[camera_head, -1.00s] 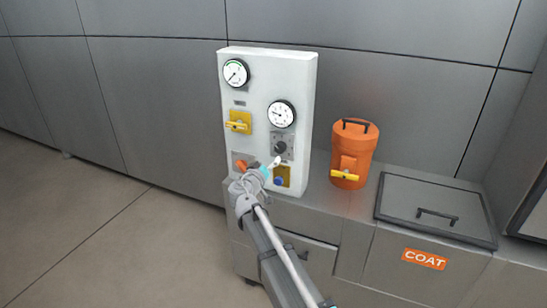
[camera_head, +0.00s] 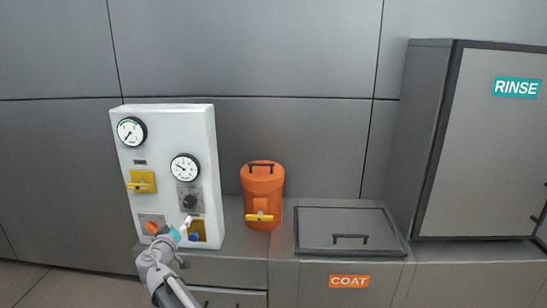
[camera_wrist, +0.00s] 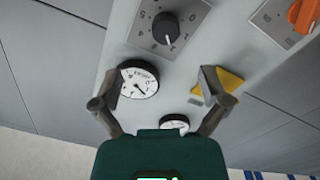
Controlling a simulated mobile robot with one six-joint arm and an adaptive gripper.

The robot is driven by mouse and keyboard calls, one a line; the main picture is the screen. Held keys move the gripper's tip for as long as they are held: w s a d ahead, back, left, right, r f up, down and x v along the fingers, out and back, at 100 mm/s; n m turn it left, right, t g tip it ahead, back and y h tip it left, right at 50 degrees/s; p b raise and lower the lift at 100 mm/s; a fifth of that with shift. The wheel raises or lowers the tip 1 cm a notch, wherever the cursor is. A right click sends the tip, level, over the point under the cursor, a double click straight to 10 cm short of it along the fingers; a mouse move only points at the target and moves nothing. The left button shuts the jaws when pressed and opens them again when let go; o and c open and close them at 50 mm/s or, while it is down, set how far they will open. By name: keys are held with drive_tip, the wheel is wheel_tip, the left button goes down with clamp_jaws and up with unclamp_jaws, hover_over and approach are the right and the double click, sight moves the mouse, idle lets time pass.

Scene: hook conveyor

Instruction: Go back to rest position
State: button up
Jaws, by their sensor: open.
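Behind the fingers there, the panel's black knob (camera_wrist: 166,29), a gauge (camera_wrist: 139,80) and a yellow part (camera_wrist: 230,82) show. The exact gap between my gripper and the panel cannot be told.
An orange canister (camera_head: 262,187) with a yellow handle stands right of the panel. Beside it is a closed lid (camera_head: 345,219) over the COAT front (camera_head: 349,281). A tall RINSE cabinet (camera_head: 480,165) stands at the right. Open floor (camera_head: 60,290) shows at lower left.

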drive_tip(key=w+d+f+m+g+h+p, duration=0.1)
drive_tip(key=d+f+m+g+h, duration=0.15)
drive_tip(key=d, duration=0.85)
drive_tip(key=d+f+m+g+h+p, duration=0.1)
drive_tip(key=d+f+g+h, duration=0.15)
drive_tip(key=d, duration=0.85)
drive_tip(key=w+d+f+m+g+h+p, duration=0.15)
drive_tip(key=d+g, duration=0.25)
drive_tip(key=d, duration=0.7)
drive_tip(key=s+d+f+g+y+p, duration=0.1)
drive_tip(key=s+d+f+g+y, duration=0.1)
drive_tip(key=s+d, duration=0.7)
drive_tip(key=s+d+f+m+g+y+p, duration=0.1)
drive_tip(key=s+d+f+g+y+p, duration=0.1)
drive_tip(key=s+d+g, duration=0.4)
drive_tip(key=s+d+f+y, duration=0.1)
drive_tip(key=s+d+y, duration=0.1)
drive_tip(key=s+d, duration=0.2)
drive_tip(key=shift+d+f+g, duration=0.15)
drive_tip(key=shift+d+g, duration=0.2)
drive_tip(key=shift+g, duration=0.05)
